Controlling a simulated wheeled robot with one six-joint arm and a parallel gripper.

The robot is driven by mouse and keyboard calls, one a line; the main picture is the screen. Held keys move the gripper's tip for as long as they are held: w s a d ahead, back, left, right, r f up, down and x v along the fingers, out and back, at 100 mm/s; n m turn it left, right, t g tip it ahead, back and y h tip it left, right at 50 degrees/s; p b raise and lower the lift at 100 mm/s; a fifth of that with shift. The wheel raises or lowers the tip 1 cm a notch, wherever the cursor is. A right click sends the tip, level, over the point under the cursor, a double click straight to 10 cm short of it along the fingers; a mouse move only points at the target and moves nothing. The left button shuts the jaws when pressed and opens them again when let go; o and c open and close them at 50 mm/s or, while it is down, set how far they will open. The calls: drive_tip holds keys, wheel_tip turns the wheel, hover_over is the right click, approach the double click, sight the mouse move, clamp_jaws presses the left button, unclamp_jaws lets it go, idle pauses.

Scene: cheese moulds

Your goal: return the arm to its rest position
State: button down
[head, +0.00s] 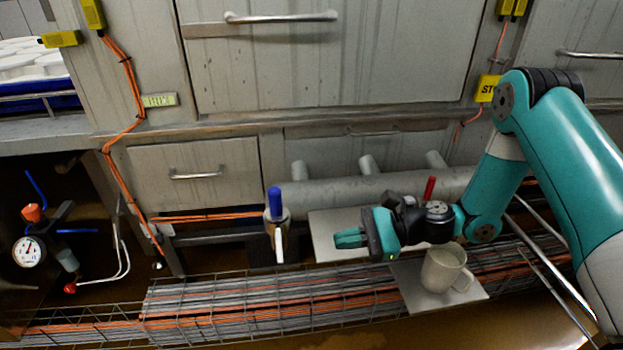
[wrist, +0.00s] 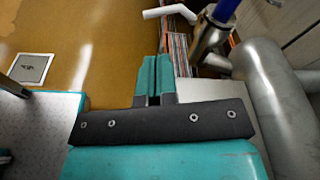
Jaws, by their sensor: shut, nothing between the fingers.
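My gripper (head: 349,238) is at the end of my teal arm, which reaches in from the right in the head view. It points left, above a pale plate and the cable tray. In the wrist view the two teal fingers (wrist: 153,80) lie side by side, shut with nothing between them. The gripper touches nothing that I can see. A light mug (head: 442,268) stands on a square plate (head: 410,280) just below and right of the gripper.
A valve with a blue handle (head: 275,203) stands left of the gripper; it also shows in the wrist view (wrist: 212,38). A grey pipe (head: 330,190) runs behind. A wire cable tray (head: 215,308) lies below. A pressure gauge (head: 29,251) is at far left.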

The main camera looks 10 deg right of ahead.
drive_tip(key=s+a+r+n+g+h, duration=0.3)
drive_tip(key=s+r+n+h, duration=0.5)
drive_tip(key=r+n, duration=0.5)
drive_tip(key=s+d+r+n+t+h, duration=0.1)
drive_tip(key=s+d+r+n+h, duration=0.1)
drive_tip(key=s+d+r+n, duration=0.3)
drive_tip(key=s+r+n+t+h, duration=0.1)
drive_tip(key=s+n+h, duration=0.1)
drive_tip(key=s+n, duration=0.35)
wheel_tip(320, 180, up, 26)
drive_tip(key=s+m+p, duration=0.1)
drive_tip(key=m+p, duration=0.1)
drive_tip(key=p, duration=2.3)
drive_tip(key=shift+s+d+p, duration=0.2)
drive_tip(key=shift+s+p, duration=0.15)
